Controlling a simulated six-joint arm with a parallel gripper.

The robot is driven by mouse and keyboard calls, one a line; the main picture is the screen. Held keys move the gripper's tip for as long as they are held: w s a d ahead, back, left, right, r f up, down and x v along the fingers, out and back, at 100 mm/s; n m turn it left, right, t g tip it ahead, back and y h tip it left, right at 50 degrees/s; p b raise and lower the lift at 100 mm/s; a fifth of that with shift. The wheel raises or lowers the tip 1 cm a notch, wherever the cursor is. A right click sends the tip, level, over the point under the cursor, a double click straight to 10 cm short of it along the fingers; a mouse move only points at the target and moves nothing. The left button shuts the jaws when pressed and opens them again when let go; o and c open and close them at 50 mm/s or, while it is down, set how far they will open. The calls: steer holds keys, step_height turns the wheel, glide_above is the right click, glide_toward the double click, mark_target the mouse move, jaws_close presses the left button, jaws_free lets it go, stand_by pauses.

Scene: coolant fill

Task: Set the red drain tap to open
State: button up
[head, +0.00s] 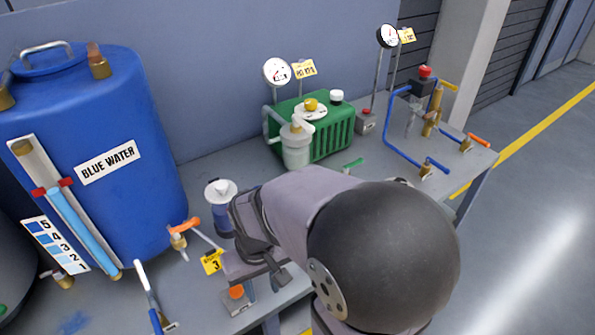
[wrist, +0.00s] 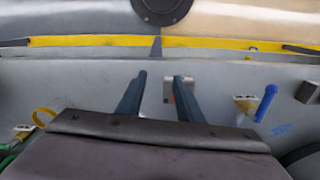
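No tap with a plainly red handle shows, and I cannot tell which one is the drain tap. A brass tap with an orange-red handle (head: 187,225) sits at the lower right of the blue drum. Another orange-red handle (head: 478,140) is on a brass tap at the bench's far right end. My gripper (wrist: 160,76) is open in the wrist view, with its two dark fingers apart and nothing seen between them. In the head view it is low over the bench's front edge, partly hidden by my own arm. A grey box with an orange top (head: 237,296) lies close to it.
The blue drum (head: 150,190) stands at left. A blue-handled lever (head: 155,318) is on the bench front and shows in the wrist view (wrist: 266,103). A yellow tag (head: 212,262) marked 3, a green machine (head: 335,140) and blue piping (head: 392,135) are nearby. My arm hides the middle bench.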

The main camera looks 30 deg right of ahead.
steer(key=w+d+r+m+t+p, duration=0.1)
steer(key=w+d+r+m, duration=0.65)
steer(key=w+d, duration=0.3)
steer(key=w+d+r+m+t+p, duration=0.1)
steer(key=w+d+r+m, duration=0.5)
steer(key=w+d+m, duration=0.45)
steer(key=shift+n, duration=0.7)
steer(key=shift+s+d+f+p, duration=0.1)
steer(key=shift+d+f+p, duration=0.1)
steer(key=shift+f, duration=0.95)
steer(key=shift+s+d+f+p, duration=0.15)
steer(key=shift+f+p, duration=0.1)
steer(key=shift+f, duration=0.9)
steer(key=shift+d+f+p, duration=0.2)
steer(key=shift+f, duration=0.95)
steer(key=shift+c, duration=0.2)
jaws_close()
